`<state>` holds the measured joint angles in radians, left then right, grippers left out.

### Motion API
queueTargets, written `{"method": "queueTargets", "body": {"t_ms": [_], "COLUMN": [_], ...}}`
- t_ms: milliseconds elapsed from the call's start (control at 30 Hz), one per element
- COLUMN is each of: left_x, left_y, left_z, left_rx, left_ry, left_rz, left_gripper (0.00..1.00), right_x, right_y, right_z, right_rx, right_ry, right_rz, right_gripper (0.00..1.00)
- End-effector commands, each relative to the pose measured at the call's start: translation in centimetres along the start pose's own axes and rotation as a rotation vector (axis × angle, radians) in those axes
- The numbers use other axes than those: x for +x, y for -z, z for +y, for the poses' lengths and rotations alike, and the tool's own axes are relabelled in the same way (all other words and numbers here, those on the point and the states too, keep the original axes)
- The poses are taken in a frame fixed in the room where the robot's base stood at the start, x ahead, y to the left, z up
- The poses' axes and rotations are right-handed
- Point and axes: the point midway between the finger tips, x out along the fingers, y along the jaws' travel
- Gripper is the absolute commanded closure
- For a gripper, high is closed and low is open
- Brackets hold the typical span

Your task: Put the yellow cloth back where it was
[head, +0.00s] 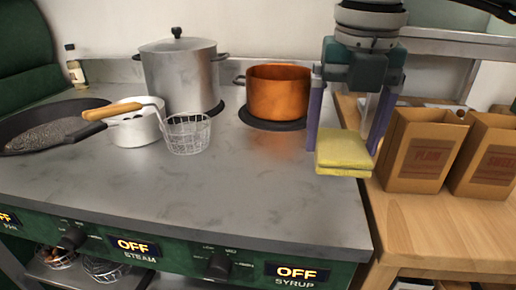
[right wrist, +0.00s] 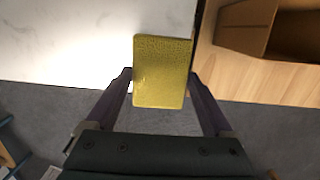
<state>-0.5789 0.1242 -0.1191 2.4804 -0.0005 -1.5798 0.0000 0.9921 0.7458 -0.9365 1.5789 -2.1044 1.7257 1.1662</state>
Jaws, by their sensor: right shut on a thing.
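The yellow cloth (head: 342,150) is a folded, thick square pad. My right gripper (head: 344,146) is shut on it, with one purple finger at each side. In the head view the cloth appears over the right front part of the grey stove top (head: 270,205), near its right edge. In the right wrist view the cloth (right wrist: 162,72) sits between the fingertips and overlaps the stove's front edge, with grey floor below. Its exact height above the stove top is hard to tell. My left gripper is not in view.
An orange pot (head: 278,95), a large lidded steel pot (head: 180,78), a wire basket (head: 187,135), a white pan (head: 133,127) and a dark pan (head: 45,128) stand on the stove. Two paper bags (head: 418,160) (head: 488,163) stand on the wooden counter (head: 440,228) at right.

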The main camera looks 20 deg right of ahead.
Motion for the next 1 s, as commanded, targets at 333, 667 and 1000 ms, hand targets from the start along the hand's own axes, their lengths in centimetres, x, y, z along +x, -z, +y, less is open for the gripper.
{"method": "queueTargets", "body": {"t_ms": [333, 667, 1000], "left_x": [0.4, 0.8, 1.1], "left_y": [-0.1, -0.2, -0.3], "left_z": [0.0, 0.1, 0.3], "left_rx": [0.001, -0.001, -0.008], "left_ry": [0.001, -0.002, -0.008], "left_rz": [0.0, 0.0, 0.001], "left_gripper": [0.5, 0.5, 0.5], "right_x": [5.1, 8.7, 9.1], "right_y": [0.6, 1.0, 1.1], "right_z": [0.0, 0.1, 0.0], "right_rx": [-0.001, -0.002, -0.002], "right_ry": [0.0, -0.002, -0.001], "right_rz": [0.001, -0.001, -0.001], "right_gripper": [0.58, 0.58, 0.12]}}
